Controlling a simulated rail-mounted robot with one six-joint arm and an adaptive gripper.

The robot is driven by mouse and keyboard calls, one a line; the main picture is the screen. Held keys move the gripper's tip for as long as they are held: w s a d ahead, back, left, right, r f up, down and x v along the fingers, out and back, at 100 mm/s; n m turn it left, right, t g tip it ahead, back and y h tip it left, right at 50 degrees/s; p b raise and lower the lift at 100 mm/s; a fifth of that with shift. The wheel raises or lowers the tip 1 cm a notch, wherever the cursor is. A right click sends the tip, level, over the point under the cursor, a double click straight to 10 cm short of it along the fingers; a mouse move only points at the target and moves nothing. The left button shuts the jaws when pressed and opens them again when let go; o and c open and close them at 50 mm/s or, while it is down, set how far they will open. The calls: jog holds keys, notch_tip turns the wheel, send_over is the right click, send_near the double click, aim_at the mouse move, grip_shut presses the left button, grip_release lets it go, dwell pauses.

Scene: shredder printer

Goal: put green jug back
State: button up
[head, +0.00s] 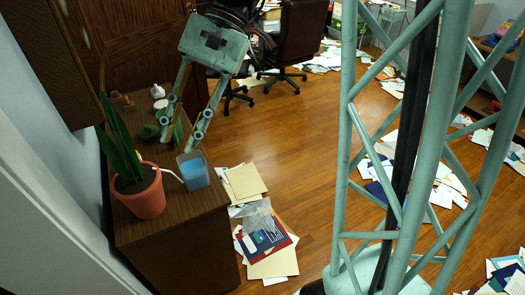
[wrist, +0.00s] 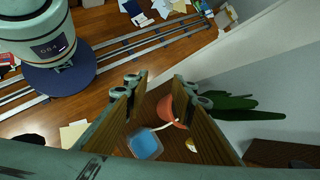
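A small green object (head: 150,131), likely the green jug, is on the brown desk or cabinet top, left of my gripper and partly hidden by a finger. Its full shape is hard to tell. My gripper (head: 181,138) points down over the desk's right side, its two fingers apart. In the wrist view my gripper (wrist: 160,82) shows nothing between the fingertips. I cannot make out the green jug in the wrist view.
A blue open container (head: 194,172) stands at the desk edge just below my gripper, beside a terracotta pot (head: 141,194) with a tall plant. A thin pale tube runs between them. A small white item (head: 157,91) is farther back. Papers (head: 262,240) litter the floor.

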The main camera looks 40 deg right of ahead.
jog(key=s+d+r+n+t+h, duration=0.2)
jog(key=s, duration=0.5)
jog(key=s+d+r+n+t+h, duration=0.2)
jog(key=s+n+h, duration=0.1)
jog(key=s, duration=0.4)
jog(key=s+d+r+n+t+h, duration=0.2)
jog(key=s+n, duration=0.1)
jog(key=s, duration=0.4)
jog(key=shift+d+r+h, duration=0.3)
jog(key=shift+r+h, duration=0.05)
jog(key=shift+h, duration=0.05)
dwell(0.5)
